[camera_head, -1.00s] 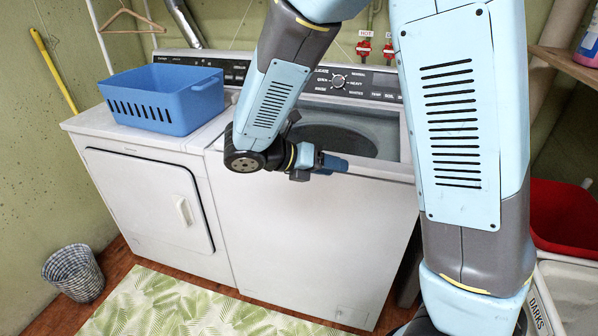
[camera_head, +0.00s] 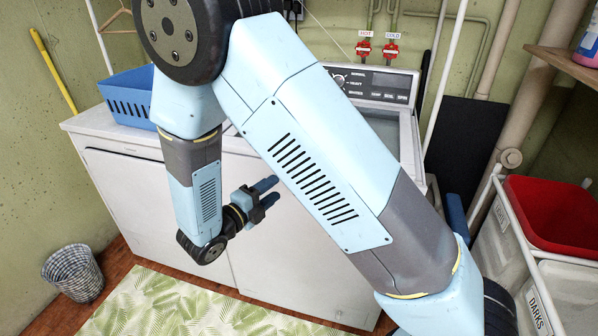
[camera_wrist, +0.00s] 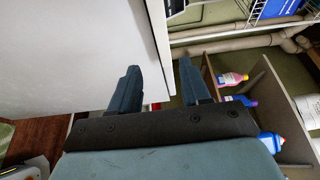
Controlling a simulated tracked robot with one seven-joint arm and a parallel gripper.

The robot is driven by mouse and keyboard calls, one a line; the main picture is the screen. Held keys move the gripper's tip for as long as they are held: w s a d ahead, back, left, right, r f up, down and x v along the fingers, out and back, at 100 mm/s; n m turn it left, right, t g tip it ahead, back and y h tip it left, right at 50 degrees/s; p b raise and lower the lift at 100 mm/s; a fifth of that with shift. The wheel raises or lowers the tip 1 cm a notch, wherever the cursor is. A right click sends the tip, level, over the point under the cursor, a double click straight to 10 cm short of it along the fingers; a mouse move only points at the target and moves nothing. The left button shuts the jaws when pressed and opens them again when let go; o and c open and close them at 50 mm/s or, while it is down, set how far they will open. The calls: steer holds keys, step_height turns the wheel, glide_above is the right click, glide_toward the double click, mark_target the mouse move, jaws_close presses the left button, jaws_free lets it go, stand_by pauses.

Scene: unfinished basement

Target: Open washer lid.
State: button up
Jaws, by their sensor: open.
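The white washer (camera_head: 285,270) stands right of the dryer in the head view. My arm hides most of its top and control panel (camera_head: 385,90). Only a strip of the grey opening (camera_head: 408,137) shows at its top right; the lid itself cannot be made out. My gripper (camera_head: 273,191) is open and empty, in front of the washer's front face and below its top edge, fingers pointing right. In the wrist view, my gripper (camera_wrist: 158,65) has its two fingers apart with nothing between them. A white panel, apparently the washer's (camera_wrist: 70,50), fills the upper left there.
A white dryer (camera_head: 130,195) bears a blue basket (camera_head: 128,108). A wicker bin (camera_head: 73,272) and leaf-patterned rug (camera_head: 165,305) lie on the floor. A red basket (camera_head: 560,215) tops the hampers at right. The wrist view shows bottles (camera_wrist: 232,79) on shelves.

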steer(key=x, duration=1.1)
steer(key=shift+d, duration=0.2)
jaws_close()
